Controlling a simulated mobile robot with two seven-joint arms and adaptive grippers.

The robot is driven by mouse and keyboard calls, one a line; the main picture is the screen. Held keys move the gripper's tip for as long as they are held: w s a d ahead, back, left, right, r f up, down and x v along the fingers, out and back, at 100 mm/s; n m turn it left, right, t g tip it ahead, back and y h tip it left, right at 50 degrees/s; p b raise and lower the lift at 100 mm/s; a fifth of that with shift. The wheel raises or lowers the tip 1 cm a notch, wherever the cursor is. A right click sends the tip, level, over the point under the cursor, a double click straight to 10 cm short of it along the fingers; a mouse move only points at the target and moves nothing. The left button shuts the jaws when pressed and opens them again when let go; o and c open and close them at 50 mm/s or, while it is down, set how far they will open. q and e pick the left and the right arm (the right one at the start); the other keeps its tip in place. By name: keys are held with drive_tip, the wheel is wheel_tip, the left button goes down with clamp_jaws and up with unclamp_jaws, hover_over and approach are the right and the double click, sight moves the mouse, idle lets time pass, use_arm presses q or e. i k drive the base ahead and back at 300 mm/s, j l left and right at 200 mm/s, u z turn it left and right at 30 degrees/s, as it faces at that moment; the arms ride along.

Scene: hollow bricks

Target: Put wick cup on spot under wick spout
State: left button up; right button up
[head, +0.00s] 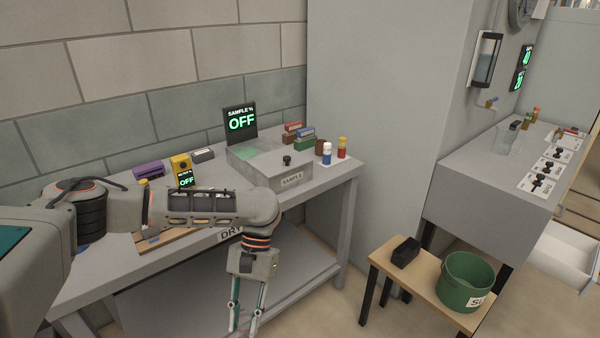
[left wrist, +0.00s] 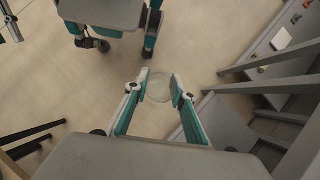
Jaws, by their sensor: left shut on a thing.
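My left gripper (head: 246,318) hangs in front of the left bench, fingers pointing down. In the left wrist view the left gripper (left wrist: 160,88) is shut on a clear round cup (left wrist: 159,86), apparently the wick cup, held above the floor. The cup cannot be made out in the head view. A wall dispenser (head: 486,60) with bluish liquid hangs at the upper right, with a small spout (head: 490,103) below it. The spot under the spout cannot be made out clearly. Part of what looks like my right gripper shows at the left wrist view's top left corner; its jaw state is unclear.
The right bench (head: 470,185) bears a clear container (head: 505,140), small bottles and white cards with black knobs. A low wooden stool (head: 420,283) with a black box (head: 405,252) and green bucket (head: 467,282) stands before it.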

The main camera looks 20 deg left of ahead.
sight(80, 268)
drive_tip(key=k+j, duration=0.15)
drive_tip(key=j, duration=0.2)
drive_tip(key=k+j, duration=0.15)
drive_tip(key=j, duration=0.2)
drive_tip(key=k+j, duration=0.1)
drive_tip(key=j, duration=0.3)
drive_tip(key=k+j, duration=0.15)
drive_tip(key=j, duration=0.2)
drive_tip(key=k+j+u, duration=0.1)
drive_tip(key=j, duration=0.25)
